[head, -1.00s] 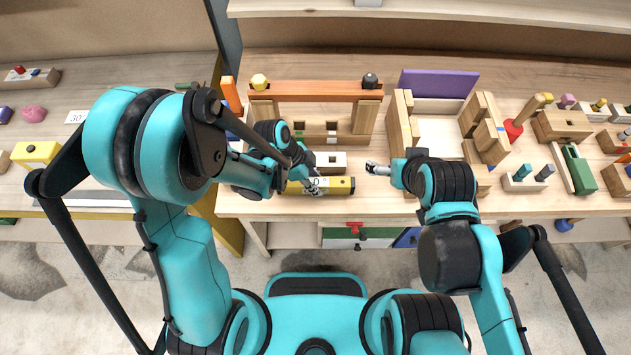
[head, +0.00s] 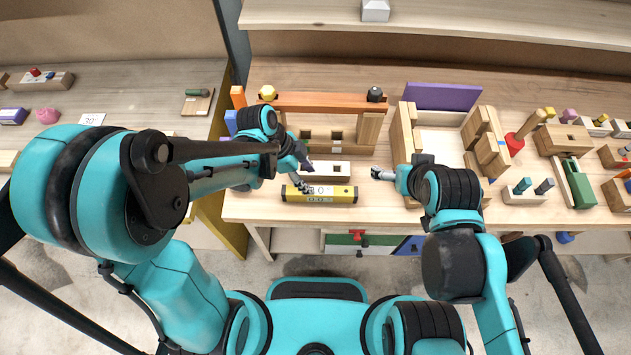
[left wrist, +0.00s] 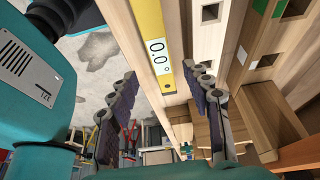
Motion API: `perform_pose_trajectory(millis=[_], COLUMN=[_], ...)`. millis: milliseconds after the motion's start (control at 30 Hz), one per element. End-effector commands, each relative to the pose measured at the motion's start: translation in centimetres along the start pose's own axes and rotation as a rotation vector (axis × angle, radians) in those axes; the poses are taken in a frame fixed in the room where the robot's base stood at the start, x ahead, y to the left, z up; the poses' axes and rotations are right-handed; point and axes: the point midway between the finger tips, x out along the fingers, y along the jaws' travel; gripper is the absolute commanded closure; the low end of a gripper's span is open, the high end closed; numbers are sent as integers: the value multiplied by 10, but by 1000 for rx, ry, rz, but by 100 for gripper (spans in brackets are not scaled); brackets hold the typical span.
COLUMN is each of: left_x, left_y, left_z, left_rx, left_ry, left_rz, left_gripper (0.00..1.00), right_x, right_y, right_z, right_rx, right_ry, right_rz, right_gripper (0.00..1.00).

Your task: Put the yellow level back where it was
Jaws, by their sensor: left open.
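The yellow level (head: 344,194) lies flat near the front edge of the wooden bench, in front of a white block (head: 340,168). Its display reads 0.0. My left gripper (head: 306,176) is open and empty over the level's left half. In the left wrist view, the level (left wrist: 153,22) with its 0.0° display runs beyond the two spread fingers of my left gripper (left wrist: 168,105). Nothing is held between those fingers. My right gripper (head: 380,174) hovers to the right of the level, apart from it; its jaws are too small to read.
An orange-brown beam (head: 330,102) on wooden posts stands behind. A wooden frame (head: 405,140) with a purple panel (head: 442,96) stands to the right. Several pegged blocks fill the bench's right side.

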Motion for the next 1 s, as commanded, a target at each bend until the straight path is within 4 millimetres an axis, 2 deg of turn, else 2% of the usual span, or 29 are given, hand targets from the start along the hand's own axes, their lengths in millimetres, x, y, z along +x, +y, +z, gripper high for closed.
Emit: perform_pose_trajectory(millis=[33,133,367,467,567,767,900,1000], left_x=[-11,-23,-32,-40,-61,-118,-152,-168], left_y=[0,0,0,1,4,19,34,43], left_z=[0,0,0,3,10,36,56,67], left_rx=[-2,-2,-5,-66,-221,-702,-1012,-1181], left_ry=[0,0,-1,-14,-39,-51,10,73], left_rz=[-1,-1,-3,-29,-101,-354,-541,-646], left_gripper=[51,51,51,51,51,51,51,51], right_x=[-4,-6,-7,-7,-7,-7,-7,-7], right_y=[0,0,0,0,0,0,0,0], right_z=[-3,-4,-5,-5,-5,-5,-5,-5], right_rx=[0,0,0,0,0,0,0,0], right_ry=[0,0,0,0,0,0,0,0], right_rz=[0,0,0,0,0,0,0,0], right_gripper=[11,11,11,11,11,11,11,11])
